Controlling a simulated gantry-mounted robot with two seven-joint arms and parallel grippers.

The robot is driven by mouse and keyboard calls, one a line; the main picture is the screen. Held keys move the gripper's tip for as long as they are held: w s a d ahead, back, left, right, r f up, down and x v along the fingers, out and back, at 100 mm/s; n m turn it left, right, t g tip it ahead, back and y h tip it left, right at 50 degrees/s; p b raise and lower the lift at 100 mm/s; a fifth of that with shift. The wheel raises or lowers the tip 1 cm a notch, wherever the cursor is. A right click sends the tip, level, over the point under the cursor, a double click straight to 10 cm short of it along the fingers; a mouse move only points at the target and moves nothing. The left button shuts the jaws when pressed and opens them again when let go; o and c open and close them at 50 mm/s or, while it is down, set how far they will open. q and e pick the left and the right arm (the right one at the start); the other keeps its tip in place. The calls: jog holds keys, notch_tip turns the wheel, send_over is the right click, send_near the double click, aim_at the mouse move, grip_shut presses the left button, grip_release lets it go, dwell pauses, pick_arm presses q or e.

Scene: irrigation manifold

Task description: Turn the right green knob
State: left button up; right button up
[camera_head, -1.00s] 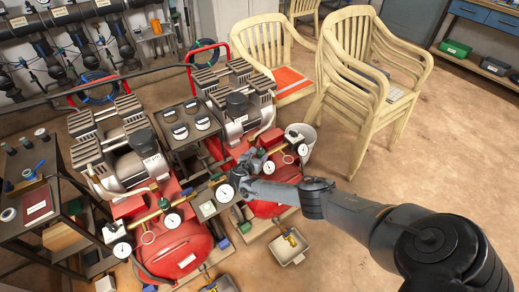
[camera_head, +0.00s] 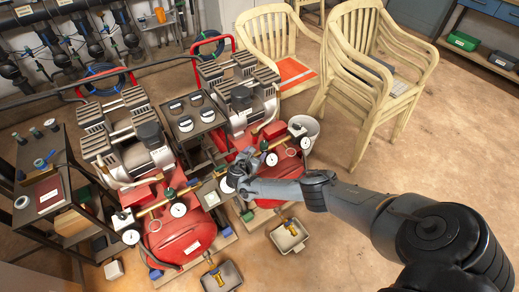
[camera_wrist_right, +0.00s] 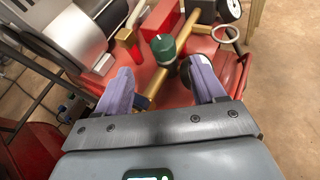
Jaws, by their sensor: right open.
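The right green knob (camera_head: 264,146) sits on the brass pipe of the right-hand red compressor. In the right wrist view the green knob (camera_wrist_right: 162,48) stands just beyond the gap between the fingers, not gripped. My right gripper (camera_head: 246,160) is left of the knob in the head view, over the compressor's front. In the wrist view the right gripper (camera_wrist_right: 160,72) is open and empty, with a finger on each side of the gap. The right finger partly covers a gauge (camera_wrist_right: 207,80). A second green knob (camera_head: 169,192) is on the left compressor. My left gripper is not in view.
Round white gauges (camera_head: 272,159) and the brass pipe (camera_wrist_right: 172,58) crowd the knob. The left compressor's red tank (camera_head: 180,238) is beside my gripper. Grey trays (camera_head: 289,236) lie on the floor in front. Cream chairs (camera_head: 365,70) stand behind right. Floor at right is open.

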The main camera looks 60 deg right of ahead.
jog(key=w+a+r+m+t+b, duration=0.35)
jog(key=w+r+m, duration=0.4)
jog(key=m, duration=0.35)
jog(key=w+a+r+m+t+b, duration=0.2)
jog(key=w+a+r+m+t, duration=0.15)
jog(key=w+r+m, duration=0.55)
jog(key=s+d+f+m+g+h+b, duration=0.2)
jog(key=s+d+f+m+g+b, duration=0.2)
jog(key=s+d+m, duration=0.5)
jog(key=m+g+y+b, duration=0.25)
jog(key=m+b, duration=0.35)
jog(key=b, duration=0.4)
send_near(264, 144)
jog(key=shift+g+h, duration=0.25)
jog(key=shift+g, duration=0.1)
jog(key=x, duration=0.9)
jog(key=shift+w+a+f, duration=0.2)
jog(key=shift+w+f, duration=0.05)
jog(key=shift+w, duration=0.05)
jog(key=shift+w+d+f+b, duration=0.15)
jog(key=shift+d+b, duration=0.15)
jog(key=shift+d, duration=0.45)
